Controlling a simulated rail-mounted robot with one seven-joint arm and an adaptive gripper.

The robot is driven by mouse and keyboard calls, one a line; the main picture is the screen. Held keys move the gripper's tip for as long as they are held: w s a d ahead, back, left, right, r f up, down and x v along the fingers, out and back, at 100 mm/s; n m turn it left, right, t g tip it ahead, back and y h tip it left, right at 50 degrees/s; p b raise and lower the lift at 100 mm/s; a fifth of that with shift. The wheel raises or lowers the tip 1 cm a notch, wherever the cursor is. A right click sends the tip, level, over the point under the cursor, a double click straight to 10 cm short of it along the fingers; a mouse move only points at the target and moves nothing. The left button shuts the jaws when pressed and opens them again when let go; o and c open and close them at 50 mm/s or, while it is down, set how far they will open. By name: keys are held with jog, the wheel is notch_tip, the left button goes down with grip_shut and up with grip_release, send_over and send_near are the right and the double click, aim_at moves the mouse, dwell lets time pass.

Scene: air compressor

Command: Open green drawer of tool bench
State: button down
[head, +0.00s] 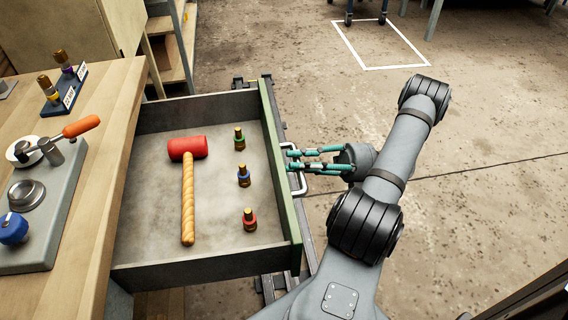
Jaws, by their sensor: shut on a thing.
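The drawer with the green front (282,167) is pulled out from under the wooden bench (118,150), and its inside is in plain view. A pale metal handle (301,183) sticks out from the right face of the green front. My gripper (293,160), with teal fingers, reaches in from the right and is shut on the handle. The fingertips lie close to the green front, and their exact contact with the handle is small in this view.
A red-headed mallet (188,185) and three small fittings (244,176) lie or stand in the drawer. A grey fixture (45,215) with an orange-handled lever (80,126) sits on the bench. Concrete floor (480,190) right of my arm is clear.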

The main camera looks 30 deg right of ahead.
jog(key=shift+s+d+f, duration=0.15)
jog(key=shift+s+d, duration=0.05)
jog(key=shift+s, duration=0.1)
jog(key=c, duration=1.6)
grip_release()
jog(key=shift+w, duration=0.1)
jog(key=v, duration=1.2)
